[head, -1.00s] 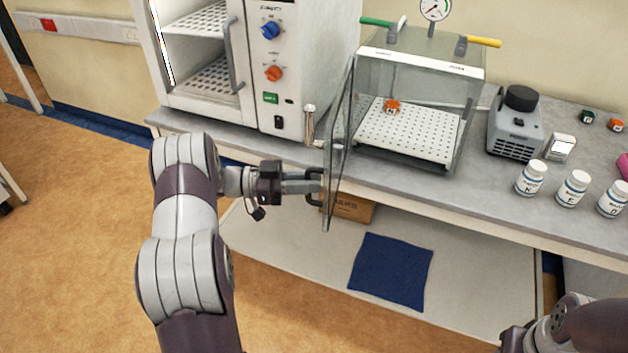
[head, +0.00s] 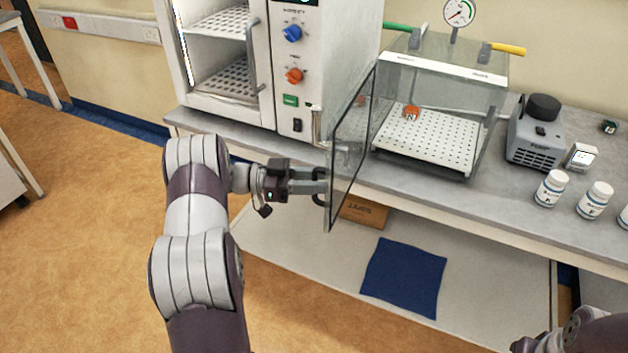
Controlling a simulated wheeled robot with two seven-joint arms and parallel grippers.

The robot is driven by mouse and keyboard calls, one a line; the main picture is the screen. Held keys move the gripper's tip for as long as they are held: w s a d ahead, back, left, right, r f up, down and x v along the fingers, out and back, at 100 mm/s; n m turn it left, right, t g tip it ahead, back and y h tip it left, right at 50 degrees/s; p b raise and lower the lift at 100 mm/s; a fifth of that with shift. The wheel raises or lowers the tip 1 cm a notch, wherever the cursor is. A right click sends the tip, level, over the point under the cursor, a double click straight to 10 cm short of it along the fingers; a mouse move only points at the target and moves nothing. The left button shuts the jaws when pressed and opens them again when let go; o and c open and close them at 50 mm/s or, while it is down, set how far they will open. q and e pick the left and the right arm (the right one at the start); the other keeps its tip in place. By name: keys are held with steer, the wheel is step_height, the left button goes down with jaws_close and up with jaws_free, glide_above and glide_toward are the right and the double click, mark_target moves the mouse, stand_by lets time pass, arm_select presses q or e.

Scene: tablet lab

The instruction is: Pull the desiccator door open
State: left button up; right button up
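The desiccator (head: 480,73) is a clear box on the bench with a white perforated shelf (head: 425,140) inside. An orange item (head: 411,113) sits on that shelf. Its clear, dark-edged door (head: 352,150) stands open, swung out to the left and past the bench's front edge. My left gripper (head: 318,187) is shut on the dark door handle (head: 319,199) at the door's outer side; the fingers partly hide the handle. My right arm shows only at the bottom right corner. The dark part of its hand (head: 522,345) is cut off by the frame, and its fingers are hidden.
A grey pump (head: 537,140) and white bottles (head: 551,188) stand to the right. Below are a box (head: 365,214) and a blue cloth (head: 404,278).

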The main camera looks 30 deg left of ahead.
arm_select(q)
steer(key=b+v, duration=0.2)
steer(key=v, duration=1)
steer(key=shift+a, duration=0.35)
steer(key=shift+s, duration=0.1)
steer(key=shift+f, duration=0.1)
